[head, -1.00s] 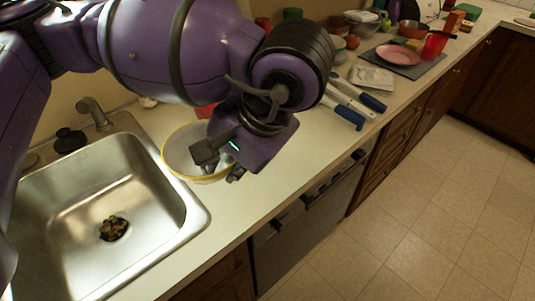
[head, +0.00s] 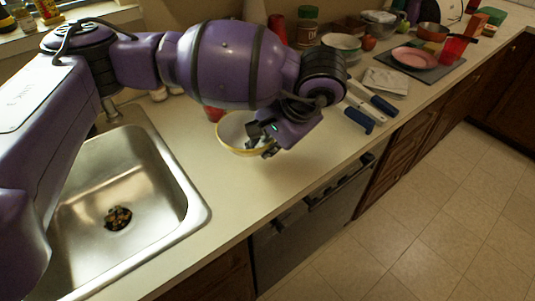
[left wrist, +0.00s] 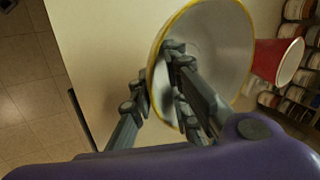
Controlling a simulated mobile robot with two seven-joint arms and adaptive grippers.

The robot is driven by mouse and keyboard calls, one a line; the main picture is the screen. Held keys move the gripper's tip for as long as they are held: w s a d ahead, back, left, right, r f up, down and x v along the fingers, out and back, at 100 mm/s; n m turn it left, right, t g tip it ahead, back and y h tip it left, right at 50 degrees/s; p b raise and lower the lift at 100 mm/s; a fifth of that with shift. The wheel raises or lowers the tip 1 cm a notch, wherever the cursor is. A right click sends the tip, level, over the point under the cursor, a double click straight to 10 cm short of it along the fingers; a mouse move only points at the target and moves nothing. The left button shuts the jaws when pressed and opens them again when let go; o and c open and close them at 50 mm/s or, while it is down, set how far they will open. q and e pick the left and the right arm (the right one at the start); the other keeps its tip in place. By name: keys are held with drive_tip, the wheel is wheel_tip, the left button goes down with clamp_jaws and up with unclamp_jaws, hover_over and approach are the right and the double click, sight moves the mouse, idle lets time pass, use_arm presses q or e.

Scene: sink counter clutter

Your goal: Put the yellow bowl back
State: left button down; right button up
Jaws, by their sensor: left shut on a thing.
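The yellow bowl (head: 231,130), pale inside with a yellow rim, is over the counter to the right of the sink. My left gripper (head: 264,147) is shut on its right-hand rim. In the left wrist view, the fingers (left wrist: 162,88) straddle the wall of the yellow bowl (left wrist: 222,42), and the bowl looks tilted in that view. I cannot tell whether its base touches the counter. My right gripper is not in view.
The metal sink (head: 183,215) lies to the left. A red cup (left wrist: 276,62) is close behind the bowl. Blue-handled utensils (head: 358,119), a green-rimmed bowl (head: 341,42) and a pink plate (head: 414,57) stand farther right. The counter in front is clear.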

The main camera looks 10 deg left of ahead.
use_arm(q)
drive_tip(key=shift+w+f, duration=0.65)
drive_tip(key=shift+f, duration=0.1)
drive_tip(key=shift+w+f, duration=0.15)
drive_tip(key=shift+f, duration=0.75)
drive_tip(key=shift+w+f, duration=0.1)
drive_tip(key=shift+f, duration=0.75)
drive_tip(key=shift+d+f, duration=0.1)
drive_tip(key=c, duration=2.1)
unclamp_jaws()
drive_tip(key=shift+s+f, duration=0.1)
drive_tip(key=shift+f, duration=0.05)
drive_tip(key=o, duration=0.4)
drive_tip(key=shift+o, duration=0.2)
